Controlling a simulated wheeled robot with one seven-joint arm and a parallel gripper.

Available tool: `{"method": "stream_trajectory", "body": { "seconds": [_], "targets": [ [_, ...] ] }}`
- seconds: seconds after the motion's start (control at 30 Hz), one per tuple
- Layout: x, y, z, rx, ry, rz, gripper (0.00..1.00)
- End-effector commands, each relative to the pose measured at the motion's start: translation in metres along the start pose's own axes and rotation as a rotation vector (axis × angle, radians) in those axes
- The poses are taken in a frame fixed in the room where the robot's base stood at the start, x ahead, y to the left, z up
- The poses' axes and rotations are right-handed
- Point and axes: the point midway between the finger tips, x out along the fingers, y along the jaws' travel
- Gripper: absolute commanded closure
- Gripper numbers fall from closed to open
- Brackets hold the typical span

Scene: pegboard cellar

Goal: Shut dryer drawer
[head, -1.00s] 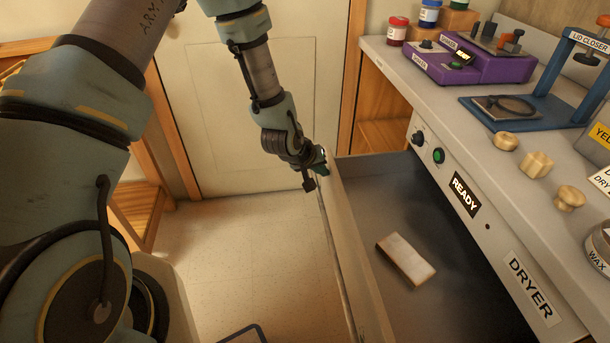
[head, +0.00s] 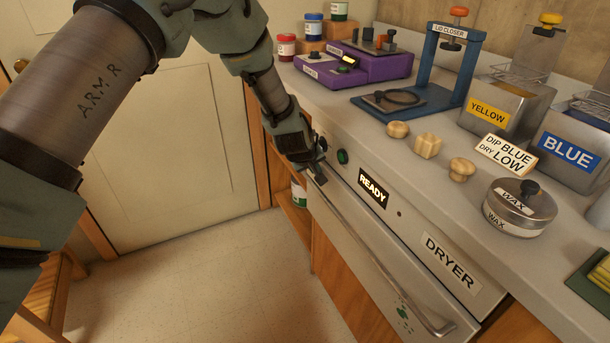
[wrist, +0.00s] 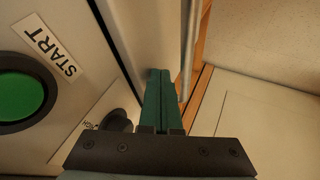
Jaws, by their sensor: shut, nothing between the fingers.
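The dryer drawer (head: 377,262) is pushed in beneath the dryer's control panel, its pale front about flush with the panel as far as I can see. A long metal handle runs along it, and green smudges mark its lower right part. The READY sign (head: 373,188) is lit on the dryer panel. My gripper (head: 319,175) is at the drawer's upper left end, shut and empty. In the wrist view its green fingertips (wrist: 159,100) are together close to the front; I cannot tell whether they touch it. The inside of the drawer is hidden.
The START button (wrist: 20,94) and a dark knob (wrist: 114,122) are close beside my gripper. On the counter above stand a purple machine (head: 362,66), a blue lid closer (head: 432,95), wooden knobs and a wax pot (head: 519,208). The floor (head: 215,280) ahead is clear.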

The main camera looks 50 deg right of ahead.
Motion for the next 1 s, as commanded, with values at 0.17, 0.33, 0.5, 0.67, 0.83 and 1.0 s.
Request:
{"method": "stream_trajectory", "body": {
  "seconds": [0.17, 0.33, 0.5, 0.67, 0.83, 1.0],
  "targets": [
    [0.004, 0.007, 0.000, 0.002, 0.000, 0.000, 1.00],
    [0.005, 0.009, 0.000, 0.001, 0.002, 0.001, 1.00],
    [0.005, 0.011, -0.001, 0.001, 0.003, 0.004, 1.00],
    [0.005, 0.013, -0.001, 0.002, 0.004, 0.007, 1.00],
    [0.002, 0.015, -0.003, 0.002, 0.005, 0.009, 1.00],
    [-0.012, 0.019, -0.013, 0.002, 0.005, 0.010, 1.00]
  ]
}}
